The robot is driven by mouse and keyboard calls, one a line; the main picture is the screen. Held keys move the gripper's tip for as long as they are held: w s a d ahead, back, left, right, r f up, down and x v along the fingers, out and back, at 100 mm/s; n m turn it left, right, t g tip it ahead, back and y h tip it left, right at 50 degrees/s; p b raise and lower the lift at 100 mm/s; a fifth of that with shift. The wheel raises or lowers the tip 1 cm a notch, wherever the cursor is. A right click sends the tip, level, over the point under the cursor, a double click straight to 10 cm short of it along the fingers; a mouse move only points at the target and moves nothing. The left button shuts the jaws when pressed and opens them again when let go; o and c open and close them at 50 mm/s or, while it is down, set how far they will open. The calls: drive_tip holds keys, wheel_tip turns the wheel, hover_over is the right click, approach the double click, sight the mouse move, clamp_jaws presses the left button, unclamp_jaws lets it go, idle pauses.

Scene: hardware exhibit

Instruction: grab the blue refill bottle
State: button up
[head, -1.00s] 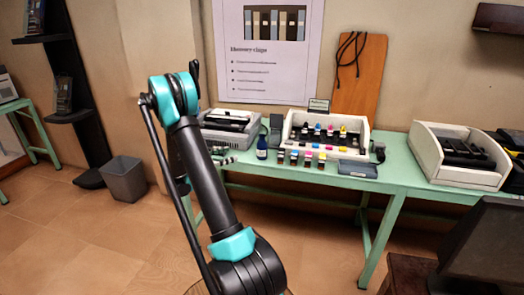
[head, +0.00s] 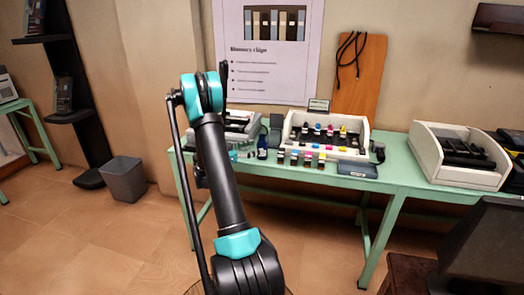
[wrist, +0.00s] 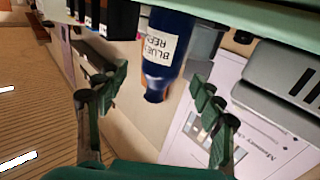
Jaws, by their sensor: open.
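The blue refill bottle (head: 262,147) stands on the green table, just left of the white tray with the cartridges. In the wrist view the bottle (wrist: 166,42) appears upside down, with a white label and its neck pointing down the picture. My gripper (wrist: 158,88) is open and empty, one finger on each side of the bottle's neck in that picture. I see no contact; how deep the bottle lies between the fingers cannot be told. In the head view my gripper (head: 243,154) is partly hidden by my arm, close to the bottle's left side.
A grey printer (head: 238,122) is behind left. A dark blue box (head: 357,169) lies near the table's front edge. The green table (head: 408,182) has some bare surface farther right.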

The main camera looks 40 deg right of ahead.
sight(262, 145)
drive_tip(key=d, duration=0.4)
drive_tip(key=shift+s+d+f, duration=0.1)
drive_tip(key=shift+d+f, duration=0.2)
drive_tip(key=shift+f, duration=0.05)
drive_tip(key=c, duration=1.3)
drive_tip(key=shift+r, duration=0.2)
